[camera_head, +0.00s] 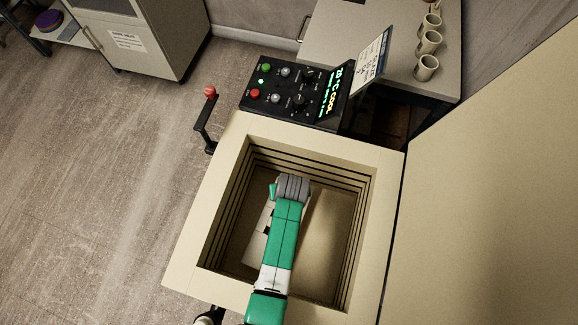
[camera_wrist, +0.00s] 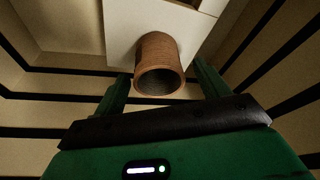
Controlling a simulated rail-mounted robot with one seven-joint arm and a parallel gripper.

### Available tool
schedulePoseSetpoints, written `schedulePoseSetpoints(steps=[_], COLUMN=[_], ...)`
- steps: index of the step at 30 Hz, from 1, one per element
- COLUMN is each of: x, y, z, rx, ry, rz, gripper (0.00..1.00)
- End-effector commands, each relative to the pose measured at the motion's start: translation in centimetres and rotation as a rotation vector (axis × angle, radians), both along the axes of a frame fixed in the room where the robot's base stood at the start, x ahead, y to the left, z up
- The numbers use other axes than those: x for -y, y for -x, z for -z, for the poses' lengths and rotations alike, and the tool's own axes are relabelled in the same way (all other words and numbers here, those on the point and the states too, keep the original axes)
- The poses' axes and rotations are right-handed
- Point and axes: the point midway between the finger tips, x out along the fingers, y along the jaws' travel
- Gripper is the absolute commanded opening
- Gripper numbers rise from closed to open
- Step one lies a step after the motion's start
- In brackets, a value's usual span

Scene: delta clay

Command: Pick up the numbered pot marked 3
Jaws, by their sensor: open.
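A brown ribbed clay pot (camera_wrist: 160,58) stands against a white slab (camera_wrist: 165,20) in the wrist view, its dark round mouth toward the camera. No number is readable on it. My gripper (camera_wrist: 162,78) is open, with one green finger on each side of the pot. Gaps show between the fingers and the pot, so it is not clasped. In the head view my green and white arm reaches into the open kiln (camera_head: 200,225). The arm hides the pot and my fingers there, and part of the white slab (camera_head: 262,238) shows to its left.
The kiln walls, with dark grooves, surround the arm closely. A control panel (camera_head: 290,92) with a lit display stands behind the kiln. Several mugs (camera_head: 428,42) stand on a bench (camera_head: 350,30) at upper right. A large beige panel (camera_head: 490,190) rises on the right.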

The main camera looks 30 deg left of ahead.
Motion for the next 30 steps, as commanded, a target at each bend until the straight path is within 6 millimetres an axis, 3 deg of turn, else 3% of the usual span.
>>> schedulePoseSetpoints(steps=[1,3,11,19,26,30], x=[-0.1,-0.3,-0.4,-0.4,-0.4,-0.4], y=[-0.3,-0.5,-0.6,-0.6,-0.6,-0.7], z=[1.4,2.0,2.2,2.2,2.0,-0.4], rx=[0.000,0.000,0.002,0.001,0.002,0.004], ry=[0.000,0.000,0.000,0.000,0.000,-0.001], rz=[-0.001,-0.001,0.000,0.000,0.000,0.001], gripper=[0.74,0.74,0.74,0.25,0.24,0.24])
